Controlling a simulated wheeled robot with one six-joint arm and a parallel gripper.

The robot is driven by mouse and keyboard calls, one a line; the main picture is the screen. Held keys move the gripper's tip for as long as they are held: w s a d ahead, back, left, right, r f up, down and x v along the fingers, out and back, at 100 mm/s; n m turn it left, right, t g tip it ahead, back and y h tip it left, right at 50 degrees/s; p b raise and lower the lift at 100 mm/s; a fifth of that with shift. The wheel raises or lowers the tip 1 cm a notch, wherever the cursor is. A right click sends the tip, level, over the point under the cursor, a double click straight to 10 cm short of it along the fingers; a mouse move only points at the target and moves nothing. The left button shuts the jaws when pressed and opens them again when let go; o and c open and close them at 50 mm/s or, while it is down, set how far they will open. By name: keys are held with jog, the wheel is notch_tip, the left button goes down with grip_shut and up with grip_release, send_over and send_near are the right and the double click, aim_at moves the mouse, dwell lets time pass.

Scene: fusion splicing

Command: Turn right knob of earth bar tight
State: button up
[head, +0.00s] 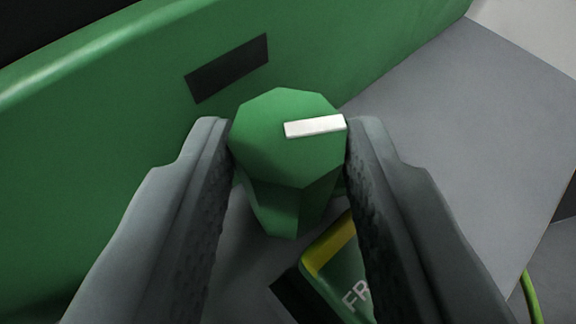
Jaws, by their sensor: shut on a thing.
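A green faceted knob (270,155) stands in the middle of the head view, with a white bar mark (315,126) on its top pointing to the right. My gripper (288,140) has one dark grey finger on each side of the knob, and both fingertips touch it, so it is shut on the knob. The knob's base and whatever it is mounted on are mostly hidden below its head. The view does not show how tight the knob is.
A green wall or panel (90,170) with a dark rectangular patch (228,68) rises behind and left of the knob. A green and yellow labelled part (335,265) reading "FR" lies below, partly hidden by the right finger. A grey surface (460,130) is clear at right; a green cable (531,298) shows at lower right.

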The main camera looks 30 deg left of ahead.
jog(key=o, duration=1)
jog(key=shift+d, duration=0.1)
jog(key=shift+n+y, duration=0.4)
jog(key=shift+y, duration=0.1)
